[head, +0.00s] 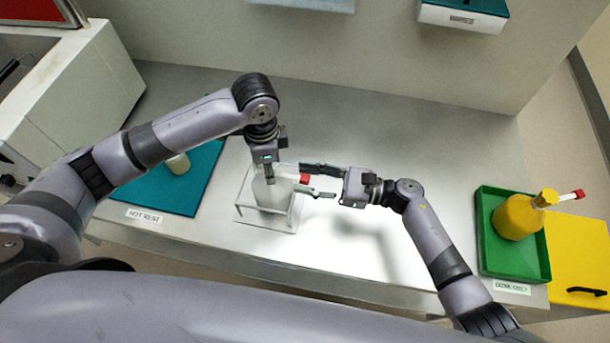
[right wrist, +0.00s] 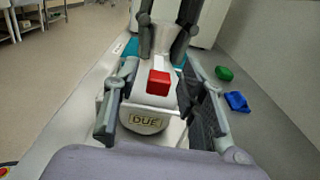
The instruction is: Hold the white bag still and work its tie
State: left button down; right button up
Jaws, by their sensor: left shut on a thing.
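The white bag (head: 272,192) sits in a clear-sided white stand (head: 267,222) on the counter. A red tab (head: 304,178) sticks out on its right side; in the right wrist view the red tab (right wrist: 158,83) is on the bag's near face, above a plate (right wrist: 146,121) reading "DUE". My left gripper (head: 268,180) comes down from above, shut on the top of the bag; its fingers also show in the right wrist view (right wrist: 165,40). My right gripper (head: 322,179) is open, its fingers on either side of the red tab without closing on it.
A teal mat (head: 200,185) with a pale cylinder (head: 178,163) lies left. A green tray (head: 488,250) holds a yellow bottle (head: 518,217) at right. In the right wrist view, a green item (right wrist: 224,73) and a blue item (right wrist: 237,101) lie on the counter.

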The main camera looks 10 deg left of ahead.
jog(key=shift+a, duration=0.45)
jog(key=shift+c, duration=0.2)
grip_shut()
dwell(0.4)
